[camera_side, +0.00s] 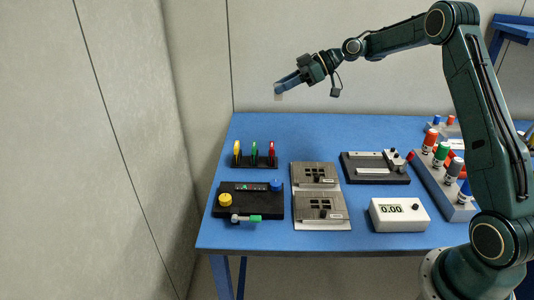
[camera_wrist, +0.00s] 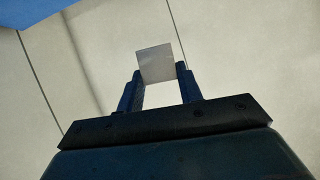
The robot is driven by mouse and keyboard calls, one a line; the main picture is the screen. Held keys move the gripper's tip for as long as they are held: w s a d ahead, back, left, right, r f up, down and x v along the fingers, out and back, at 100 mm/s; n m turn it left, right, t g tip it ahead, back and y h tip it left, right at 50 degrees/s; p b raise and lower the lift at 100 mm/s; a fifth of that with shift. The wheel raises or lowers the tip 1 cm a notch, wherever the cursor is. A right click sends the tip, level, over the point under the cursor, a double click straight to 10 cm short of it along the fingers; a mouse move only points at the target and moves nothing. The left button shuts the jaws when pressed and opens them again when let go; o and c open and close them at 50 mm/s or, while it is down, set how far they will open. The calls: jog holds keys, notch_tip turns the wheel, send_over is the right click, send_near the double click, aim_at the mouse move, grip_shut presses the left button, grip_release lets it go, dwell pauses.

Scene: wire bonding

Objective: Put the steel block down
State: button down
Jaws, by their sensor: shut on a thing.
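The steel block (camera_wrist: 155,63) is a plain, light grey square-faced piece between my gripper's fingertips in the wrist view. In the side view only a small pale part of the steel block (camera_side: 279,96) shows at the finger ends. My gripper (camera_side: 281,88) is shut on it and holds it high in the air, above and behind the table's back left area. The two dark blue fingers also show in the wrist view (camera_wrist: 158,75), one on each side of the block. The block touches nothing else that I can see.
The blue table (camera_side: 310,137) holds a rack of coloured tools (camera_side: 255,160), a black fixture (camera_side: 240,206), two grey plates (camera_side: 318,192), a black-and-grey fixture (camera_side: 375,168), a white meter (camera_side: 398,214) reading 0.00, and a bottle rack (camera_side: 455,205). Pale walls (camera_side: 200,60) stand left and behind. The table's back strip is clear.

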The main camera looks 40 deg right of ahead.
jog(key=s+d+f+t+h, duration=0.1)
jog(key=d+f, duration=0.1)
jog(key=d, duration=1.4)
jog(key=shift+s+d+f, duration=0.15)
jog(key=shift+s+d, duration=0.15)
jog(key=shift+d, duration=0.1)
jog(key=shift+f, duration=0.1)
notch_tip(320, 180, down, 20)
jog(key=shift+r, duration=0.1)
jog(key=c, duration=0.9)
grip_release()
